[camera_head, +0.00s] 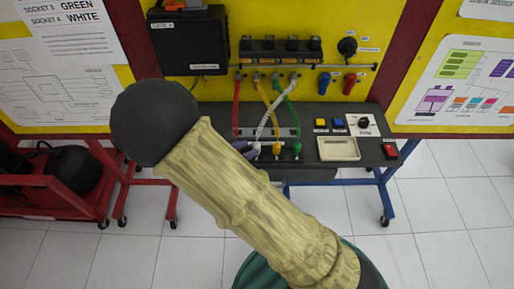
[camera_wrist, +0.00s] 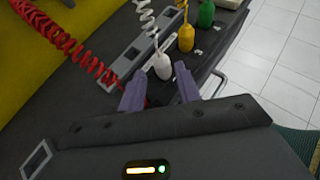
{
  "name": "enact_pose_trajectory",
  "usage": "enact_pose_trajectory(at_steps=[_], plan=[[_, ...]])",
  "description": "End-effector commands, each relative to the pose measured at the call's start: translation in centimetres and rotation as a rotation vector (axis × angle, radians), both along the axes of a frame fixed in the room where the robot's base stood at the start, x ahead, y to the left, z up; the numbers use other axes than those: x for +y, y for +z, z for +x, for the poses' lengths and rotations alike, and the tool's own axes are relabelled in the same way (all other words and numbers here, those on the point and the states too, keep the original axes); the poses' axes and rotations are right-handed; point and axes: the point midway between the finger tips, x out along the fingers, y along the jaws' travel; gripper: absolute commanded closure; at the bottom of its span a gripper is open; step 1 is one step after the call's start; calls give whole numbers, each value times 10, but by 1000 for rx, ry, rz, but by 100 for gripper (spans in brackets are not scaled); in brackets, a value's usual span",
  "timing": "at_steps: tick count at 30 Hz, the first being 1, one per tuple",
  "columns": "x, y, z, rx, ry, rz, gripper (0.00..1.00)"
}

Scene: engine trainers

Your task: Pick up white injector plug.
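The white injector plug (camera_wrist: 162,66) hangs from a white coiled cord and stands on the dark bench ledge. In the wrist view it is just beyond and between the tips of my gripper (camera_wrist: 159,78). The two purple fingers are apart, with a gap around the plug's line; I cannot tell whether either touches it. In the head view my gripper (camera_head: 245,150) is small and partly hidden by my arm, close to the white plug (camera_head: 257,147). Something dark red shows low between the fingers, mostly hidden.
A yellow plug (camera_wrist: 186,38) and a green plug (camera_wrist: 206,14) stand in a row beyond the white one. A red coiled cord (camera_wrist: 70,45) runs at the left. A metal bar (camera_wrist: 125,62) lies behind. A shallow beige tray (camera_head: 338,148) sits right of the plugs.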

Motion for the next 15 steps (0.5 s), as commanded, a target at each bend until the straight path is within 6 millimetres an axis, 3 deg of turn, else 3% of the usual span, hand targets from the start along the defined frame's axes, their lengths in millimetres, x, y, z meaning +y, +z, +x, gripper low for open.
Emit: enact_pose_trajectory(at_steps=[9, 15], plan=[[-28, -18, 22, 1, -4, -4, 67], [-34, -25, 29, 0, -1, 0, 67]])
